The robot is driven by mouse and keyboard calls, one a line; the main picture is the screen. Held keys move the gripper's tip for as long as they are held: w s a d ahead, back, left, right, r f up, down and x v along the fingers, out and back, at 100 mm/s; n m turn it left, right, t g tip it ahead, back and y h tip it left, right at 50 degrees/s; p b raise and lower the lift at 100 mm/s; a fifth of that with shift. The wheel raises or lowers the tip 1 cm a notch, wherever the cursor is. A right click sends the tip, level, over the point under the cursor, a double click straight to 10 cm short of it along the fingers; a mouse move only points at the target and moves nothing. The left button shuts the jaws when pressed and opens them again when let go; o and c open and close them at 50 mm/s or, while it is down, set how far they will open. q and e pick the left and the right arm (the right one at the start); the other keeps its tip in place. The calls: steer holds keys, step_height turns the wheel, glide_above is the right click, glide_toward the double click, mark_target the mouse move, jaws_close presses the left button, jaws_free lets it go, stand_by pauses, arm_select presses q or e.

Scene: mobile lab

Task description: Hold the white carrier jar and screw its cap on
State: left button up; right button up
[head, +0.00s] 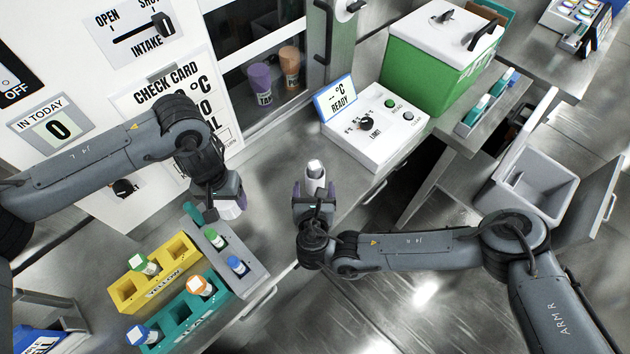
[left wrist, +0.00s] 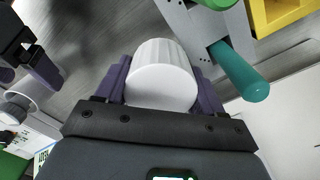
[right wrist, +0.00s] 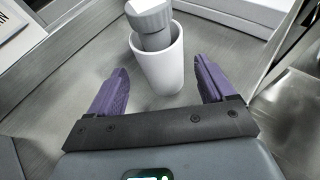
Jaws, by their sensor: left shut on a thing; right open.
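The white carrier jar (right wrist: 165,68) stands upright and open on the steel bench, with a grey-capped tube (right wrist: 150,22) sticking out of its mouth. In the head view the jar (head: 314,185) is near the bench's front edge. My right gripper (right wrist: 160,63) is open, with its purple fingers on either side of the jar and gaps showing; it appears in the head view (head: 314,195) too. My left gripper (head: 229,206) is shut on the white ribbed cap (left wrist: 162,75), held to the left of the jar. The cap's underside is hidden.
A yellow rack (head: 125,293), a teal rack (head: 172,333) and a grey rack (head: 256,275) with capped tubes sit left of the front. A white control box (head: 375,150) stands behind the jar, and a green box (head: 420,60) beyond it.

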mark_target(315, 187)
arm_select(q)
step_height(315, 187, down, 2)
steer(key=shift+b, duration=0.85)
arm_select(e)
steer(key=w+f, duration=0.2)
steer(key=shift+w+d+f, duration=0.15)
steer(key=shift+w+d, duration=0.05)
steer(key=shift+w, duration=0.2)
arm_select(q)
steer(key=shift+f, duration=0.2)
arm_select(e)
steer(key=shift+w+f, duration=0.1)
steer(key=shift+w, duration=0.6)
steer(key=shift+c, duration=0.3)
steer(key=c, duration=1.1)
steer(key=shift+c, duration=0.2)
arm_select(q)
steer(key=shift+r, duration=0.1)
